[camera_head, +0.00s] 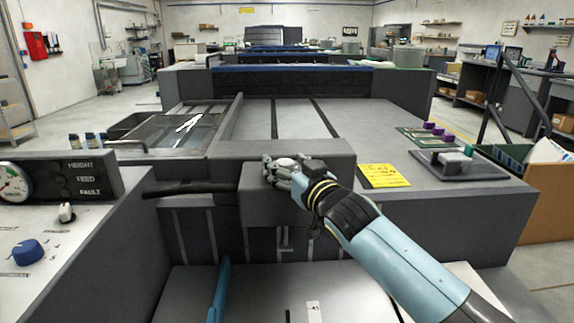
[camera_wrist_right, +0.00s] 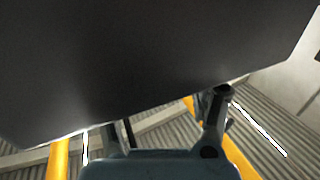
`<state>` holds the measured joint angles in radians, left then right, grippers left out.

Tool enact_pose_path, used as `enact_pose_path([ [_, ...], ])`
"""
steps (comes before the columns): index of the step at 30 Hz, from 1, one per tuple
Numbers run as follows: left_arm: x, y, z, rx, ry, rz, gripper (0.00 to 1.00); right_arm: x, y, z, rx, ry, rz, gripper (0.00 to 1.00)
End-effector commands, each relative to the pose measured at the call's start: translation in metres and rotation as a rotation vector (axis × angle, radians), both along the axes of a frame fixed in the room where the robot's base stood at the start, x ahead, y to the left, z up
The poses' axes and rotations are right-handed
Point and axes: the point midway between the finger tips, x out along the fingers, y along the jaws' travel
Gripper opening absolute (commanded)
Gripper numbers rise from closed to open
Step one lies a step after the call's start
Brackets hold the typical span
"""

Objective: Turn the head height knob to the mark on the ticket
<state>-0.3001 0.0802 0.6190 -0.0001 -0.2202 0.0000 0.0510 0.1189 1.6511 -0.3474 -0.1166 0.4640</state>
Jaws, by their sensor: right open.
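A blue knob (camera_head: 28,251) sits on the sloped grey panel at the left, under a dark box (camera_head: 60,178) with a round gauge (camera_head: 13,184) and the words HEIGHT, FEED and FAULT. A yellow ticket (camera_head: 383,176) lies flat on the machine, right of my right gripper; its writing is too small to read. My right gripper (camera_head: 285,168) is open at the top of a grey block on the machine's front, far from the blue knob. A pale round shape shows among its fingers; I cannot tell what it is. In the right wrist view a dark block fills the space ahead.
A white switch (camera_head: 67,213) stands behind the blue knob. A dark pad with a green-and-white item (camera_head: 452,158) and several purple-topped items (camera_head: 432,131) sit at the right. Small bottles (camera_head: 90,139) stand at the left.

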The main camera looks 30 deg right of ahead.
Motion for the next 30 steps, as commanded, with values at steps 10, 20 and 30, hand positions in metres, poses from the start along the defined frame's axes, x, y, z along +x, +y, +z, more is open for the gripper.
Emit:
enact_pose_path([
  [10, 0.0, 0.001, 0.0, 0.001, 0.0, 0.0, 0.4, -0.026, 0.001, -0.002, 0.0, 0.003, 0.0, 0.63],
  [20, 0.0, 0.0, 0.0, 0.0, -0.001, 0.0, 0.4, -0.098, 0.004, -0.001, -0.002, 0.003, 0.0, 0.63],
  [30, 0.001, 0.0, 0.0, 0.0, -0.001, 0.0, 0.4, -0.12, 0.005, 0.0, 0.0, 0.0, 0.0, 0.63],
])
